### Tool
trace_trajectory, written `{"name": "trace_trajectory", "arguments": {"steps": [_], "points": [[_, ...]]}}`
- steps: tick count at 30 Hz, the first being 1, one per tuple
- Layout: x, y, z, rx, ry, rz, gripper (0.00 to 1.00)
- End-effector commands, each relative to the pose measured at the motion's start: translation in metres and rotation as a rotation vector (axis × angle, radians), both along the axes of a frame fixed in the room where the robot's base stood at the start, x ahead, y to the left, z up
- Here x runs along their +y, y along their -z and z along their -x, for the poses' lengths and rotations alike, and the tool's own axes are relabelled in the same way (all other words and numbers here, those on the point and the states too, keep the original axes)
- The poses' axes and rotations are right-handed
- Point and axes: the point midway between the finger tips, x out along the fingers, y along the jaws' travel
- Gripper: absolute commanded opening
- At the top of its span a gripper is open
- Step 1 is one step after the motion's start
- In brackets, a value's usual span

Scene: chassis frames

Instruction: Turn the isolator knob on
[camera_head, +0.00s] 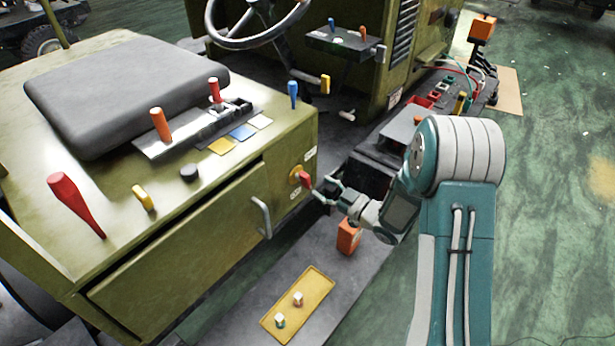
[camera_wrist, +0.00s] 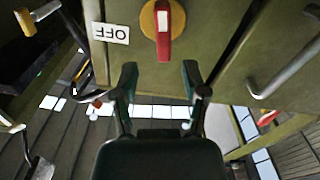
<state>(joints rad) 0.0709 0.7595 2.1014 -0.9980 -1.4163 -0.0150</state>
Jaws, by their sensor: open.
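The isolator knob is a red handle (camera_head: 305,179) on a round yellow plate (camera_head: 294,174), on the side face of the green chassis box. In the wrist view the red knob (camera_wrist: 163,38) is at top centre on its yellow plate (camera_wrist: 147,20), its long end pointing down in the picture. A white label reading OFF (camera_wrist: 110,33) sits to its left. My gripper (camera_head: 322,190) is open just in front of the knob. In the wrist view the two fingers of my gripper (camera_wrist: 158,75) stand apart, one on each side below the knob's tip, and I see no contact.
A metal door handle (camera_head: 262,217) is left of the knob on the same box; it also shows in the wrist view (camera_wrist: 285,75). An orange block (camera_head: 348,238) and a yellow tray (camera_head: 272,322) are below. A dark battery-like box (camera_head: 370,172) stands behind my gripper.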

Motion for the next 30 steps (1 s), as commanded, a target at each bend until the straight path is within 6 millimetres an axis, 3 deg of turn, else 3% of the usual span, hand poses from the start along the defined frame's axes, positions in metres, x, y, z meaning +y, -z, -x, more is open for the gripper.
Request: {"name": "trace_trajectory", "arguments": {"steps": [3,9,20,21,24,25,30], "points": [[0.020,0.000,-0.013,-0.002,-0.003,0.001,0.57],[0.039,0.000,-0.030,-0.001,-0.001,0.000,0.57],[0.044,0.000,-0.035,0.001,0.001,-0.001,0.57],[0.045,0.000,-0.035,0.001,0.001,0.000,0.48],[0.045,0.000,-0.035,0.001,0.000,0.000,0.04],[0.045,0.000,-0.035,0.001,0.000,0.000,0.00],[0.045,0.000,-0.036,0.000,0.000,0.000,0.00]]}}
